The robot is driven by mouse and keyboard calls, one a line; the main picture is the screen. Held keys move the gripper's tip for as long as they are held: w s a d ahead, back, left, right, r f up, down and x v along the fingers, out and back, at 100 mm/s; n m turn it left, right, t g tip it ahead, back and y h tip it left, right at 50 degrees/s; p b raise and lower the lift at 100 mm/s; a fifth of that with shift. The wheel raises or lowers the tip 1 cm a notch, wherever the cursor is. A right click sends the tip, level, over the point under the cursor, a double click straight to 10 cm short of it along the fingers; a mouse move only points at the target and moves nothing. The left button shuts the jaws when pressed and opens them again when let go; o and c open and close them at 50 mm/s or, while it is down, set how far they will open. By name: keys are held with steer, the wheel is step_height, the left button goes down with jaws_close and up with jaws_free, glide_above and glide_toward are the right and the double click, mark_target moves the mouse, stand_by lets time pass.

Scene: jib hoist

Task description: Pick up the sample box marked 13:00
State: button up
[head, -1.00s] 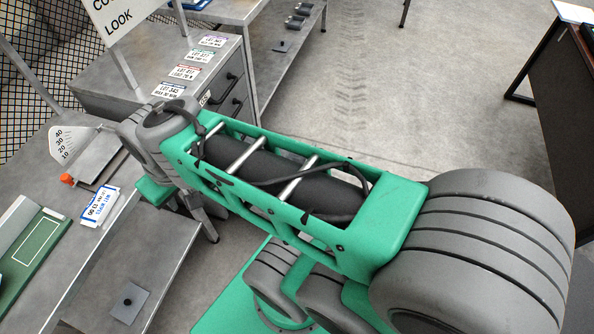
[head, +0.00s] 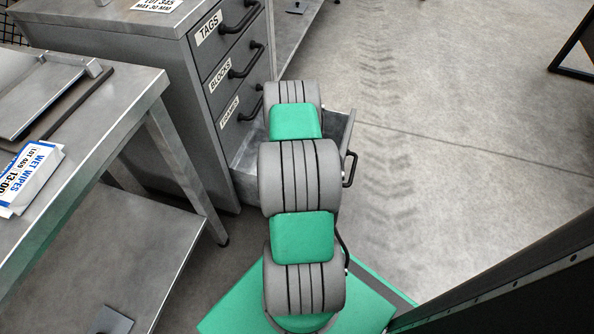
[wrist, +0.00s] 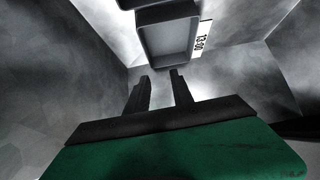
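A grey, open-topped sample box (wrist: 165,42) lies ahead of my fingers in the wrist view. A white label reading 13:00 (wrist: 202,38) shows at its right side. My gripper (wrist: 160,84) is open, its two dark fingers apart with nothing between them. The fingertips point at the near end of the box and look short of it. Grey metal walls surround both. In the head view my arm reaches down at the open bottom drawer (head: 247,160) of the grey cabinet; my arm hides the gripper and the box there.
The cabinet's upper drawers, labelled TAGS (head: 209,28) and BLOCKS (head: 220,80), are shut. A steel bench (head: 150,80) stands at left with a wet wipes pack (head: 30,178) on it. A dark panel (head: 510,275) rises at lower right. Floor (head: 440,120) right of the drawer is clear.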

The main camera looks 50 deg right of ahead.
steer(key=shift+m+h, duration=0.3)
steer(key=f, duration=0.2)
steer(key=s+d+f, duration=0.1)
steer(key=f, duration=0.1)
steer(key=s+f+b, duration=0.1)
steer(key=f, duration=0.1)
steer(key=shift+d, duration=0.3)
steer(key=b+x, duration=0.4)
steer(key=x, duration=0.2)
steer(key=shift+d+f, duration=0.15)
steer(key=shift+d, duration=0.1)
steer(key=shift+w+d+f, duration=0.1)
steer(key=shift+w+d, duration=0.05)
steer(key=shift+d, duration=0.05)
jaws_close()
